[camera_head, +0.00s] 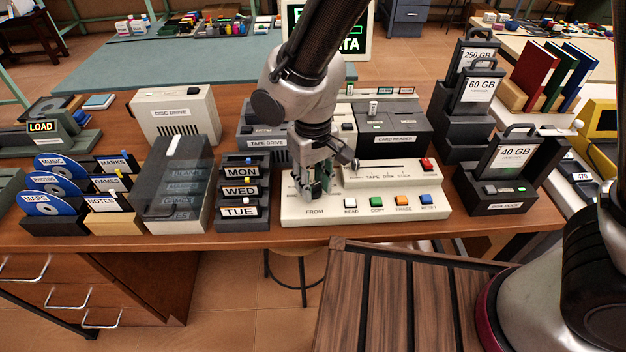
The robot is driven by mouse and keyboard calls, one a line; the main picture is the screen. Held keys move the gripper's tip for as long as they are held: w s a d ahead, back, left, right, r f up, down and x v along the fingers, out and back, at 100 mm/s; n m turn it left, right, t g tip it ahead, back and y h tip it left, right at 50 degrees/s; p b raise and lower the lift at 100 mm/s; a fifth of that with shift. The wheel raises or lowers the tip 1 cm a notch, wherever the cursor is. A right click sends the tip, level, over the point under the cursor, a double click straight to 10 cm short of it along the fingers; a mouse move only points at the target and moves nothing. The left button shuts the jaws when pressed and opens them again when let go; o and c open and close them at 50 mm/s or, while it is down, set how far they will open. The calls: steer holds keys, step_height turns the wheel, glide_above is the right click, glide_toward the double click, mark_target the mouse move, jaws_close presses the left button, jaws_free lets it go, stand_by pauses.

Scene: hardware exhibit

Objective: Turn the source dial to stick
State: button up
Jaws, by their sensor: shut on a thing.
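The white control box (297,208) sits near the front edge of the wooden desk. Its front row has a "FROM" label at the left and white, green, orange and blue buttons. My gripper (314,194) points down over the left part of the box, above the "FROM" label. It is shut on the source dial there, which its fingers hide almost wholly. The dial's pointer direction cannot be made out. A raised panel (395,174) behind the buttons has a slot with small labels, among them "TAPE", "DISK" and "STICK", and a red button (426,164).
The tape drive (266,142) and card reader (400,140) stand close behind the box. The stick holders (243,188) marked MON, WED and TUE are just left. The disk dock (508,190) with a 40 GB disk stands right.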

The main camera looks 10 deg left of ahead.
mark_target(313, 185)
steer(key=o, duration=1)
step_height(313, 185, up, 12)
steer(key=shift+r, duration=0.1)
